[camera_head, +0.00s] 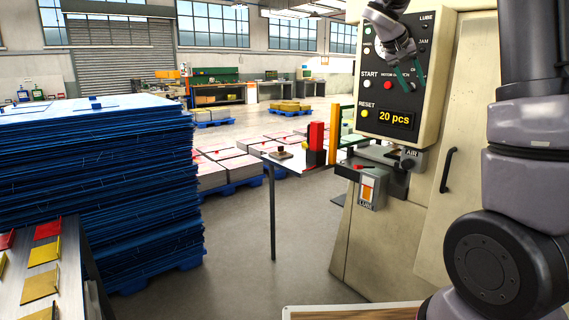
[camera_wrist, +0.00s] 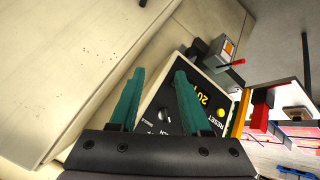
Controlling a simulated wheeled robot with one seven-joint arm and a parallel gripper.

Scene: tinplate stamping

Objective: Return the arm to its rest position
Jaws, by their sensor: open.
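My gripper (camera_head: 412,78) is at the upper right in the head view, in front of the machine's control panel (camera_head: 385,122). Its two teal fingers are spread and nothing is between them. In the wrist view my gripper (camera_wrist: 160,75) points toward the same panel (camera_wrist: 160,112), which appears tilted. The gap between gripper and panel is hard to judge. The panel carries START, MOTOR and RESET controls and a display (camera_head: 395,119) reading "20 pcs". My fingers cover part of the panel's lettering.
The cream machine cabinet (camera_head: 463,150) fills the right side. Below the panel are a red-handled AIR valve (camera_head: 364,167) and a LUBE box (camera_head: 371,188). A small table (camera_head: 290,160) bears a red block (camera_head: 316,136). Blue stacked sheets (camera_head: 100,180) stand left; open floor lies between.

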